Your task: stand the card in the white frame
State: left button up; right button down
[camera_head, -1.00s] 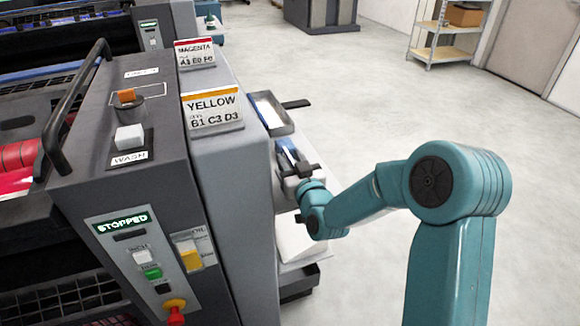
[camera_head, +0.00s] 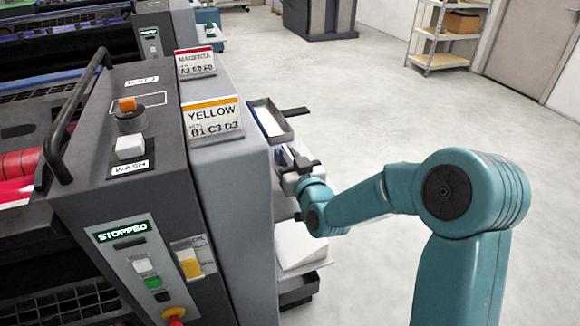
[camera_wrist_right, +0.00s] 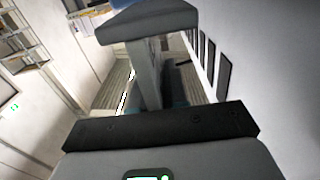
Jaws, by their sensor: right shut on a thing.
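The yellow-banded card (camera_head: 212,120), reading YELLOW B1 C3 D3, stands upright on the grey machine's top. The magenta-banded card (camera_head: 195,63) stands behind it. A white outlined frame (camera_head: 152,96) is marked on the dark deck to their left, by the orange knob. My right gripper (camera_head: 297,160) is low beside the machine's right side, below the cards and away from the outline. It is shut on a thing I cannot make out. My left gripper is out of view.
A small dark-rimmed tray (camera_head: 285,132) projects from the machine's right side, close to my gripper. A white pad (camera_head: 297,246) sits on a ledge below. A black handrail (camera_head: 73,110) borders the deck's left edge.

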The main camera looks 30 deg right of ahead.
aim_at(290, 155)
notch_tip(290, 155, up, 17)
jog(key=p, duration=0.2)
jog(key=shift+f+p, duration=0.2)
jog(key=shift+p, duration=0.15)
jog(key=shift+d, duration=0.1)
